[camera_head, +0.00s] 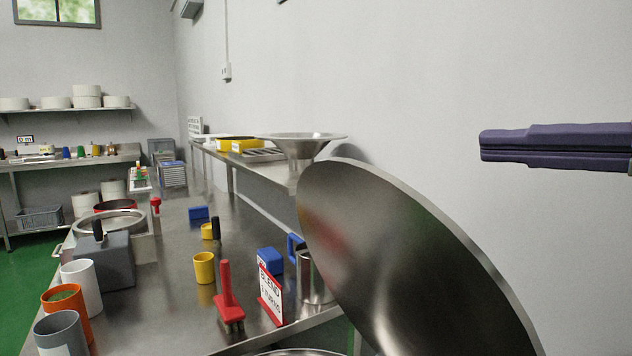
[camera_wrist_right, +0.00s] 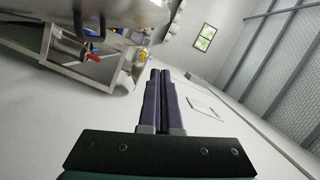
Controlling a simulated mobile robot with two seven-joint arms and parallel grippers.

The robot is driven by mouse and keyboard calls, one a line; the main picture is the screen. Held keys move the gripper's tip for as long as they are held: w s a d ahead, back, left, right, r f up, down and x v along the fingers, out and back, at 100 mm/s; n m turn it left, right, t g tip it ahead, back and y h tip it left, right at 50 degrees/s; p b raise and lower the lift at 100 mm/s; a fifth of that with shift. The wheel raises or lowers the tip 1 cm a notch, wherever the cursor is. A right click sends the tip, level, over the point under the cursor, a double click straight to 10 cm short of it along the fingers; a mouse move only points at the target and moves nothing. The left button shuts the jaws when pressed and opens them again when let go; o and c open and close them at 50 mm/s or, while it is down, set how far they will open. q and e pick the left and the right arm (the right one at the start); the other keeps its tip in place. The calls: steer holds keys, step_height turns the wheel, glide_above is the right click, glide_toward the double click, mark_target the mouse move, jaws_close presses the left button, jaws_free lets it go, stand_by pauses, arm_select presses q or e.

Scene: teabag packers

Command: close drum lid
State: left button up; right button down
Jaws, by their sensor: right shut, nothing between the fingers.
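The drum lid (camera_head: 410,255) is a large shiny metal disc in the head view. It stands raised and tilted at the right end of the steel bench. A curved metal rim (camera_head: 297,352) shows below it at the bottom edge, and most of what it belongs to is out of frame. My right gripper (camera_head: 482,146) is up at the right, in front of the wall, apart from the lid. In the right wrist view its two dark fingers (camera_wrist_right: 161,74) lie together with nothing between them. My left gripper is not in view.
The steel bench (camera_head: 175,262) holds a red brush (camera_head: 227,295), a yellow cup (camera_head: 204,267), a "BLEND" sign (camera_head: 270,293), a metal jug (camera_head: 314,280) and several cups at the left. A metal funnel (camera_head: 300,142) stands on the raised shelf behind the lid. Space around my right gripper is clear.

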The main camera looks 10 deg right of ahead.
steer(key=w+a+p, duration=0.1)
steer(key=w+a, duration=0.1)
steer(key=w+a+f+p, duration=0.1)
steer(key=w+a+p, duration=0.1)
steer(key=a, duration=0.1)
steer(key=w+a+p, duration=0.2)
steer(key=shift+w+a+f, duration=0.25)
steer(key=shift+a+f, duration=0.05)
steer(key=shift+a, duration=0.05)
steer(key=shift+s+a+f, duration=0.15)
steer(key=shift+a+f, duration=0.15)
steer(key=shift+a, duration=0.1)
